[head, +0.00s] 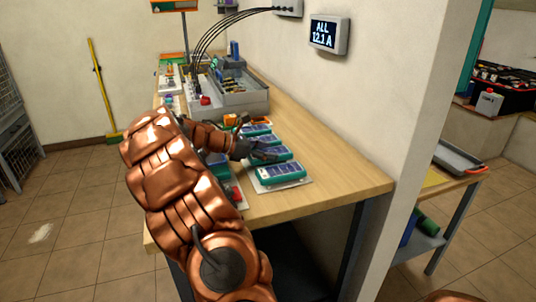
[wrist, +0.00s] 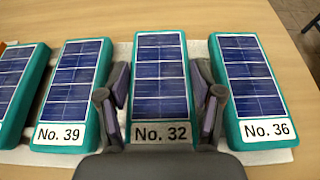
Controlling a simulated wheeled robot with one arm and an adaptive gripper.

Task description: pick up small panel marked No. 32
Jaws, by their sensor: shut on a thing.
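The small panel marked No. 32 (wrist: 160,85) is a teal block with a blue solar face and a white label. It is in the middle of the wrist view, between panel No. 39 (wrist: 75,85) on the left and panel No. 36 (wrist: 250,85) on the right. My gripper (wrist: 160,115) is shut on No. 32, with one dark finger on each long side near the label end. I cannot tell whether the panel is clear of the white mat. In the head view my gripper (head: 262,153) is over the row of panels on the bench and partly hides them.
Another teal panel (wrist: 15,85) is at the left edge of the wrist view. The wooden bench (head: 340,185) is bare to the right of the row. A grey tray unit (head: 240,95) stands farther back, and a wall (head: 400,90) runs along the bench's right side.

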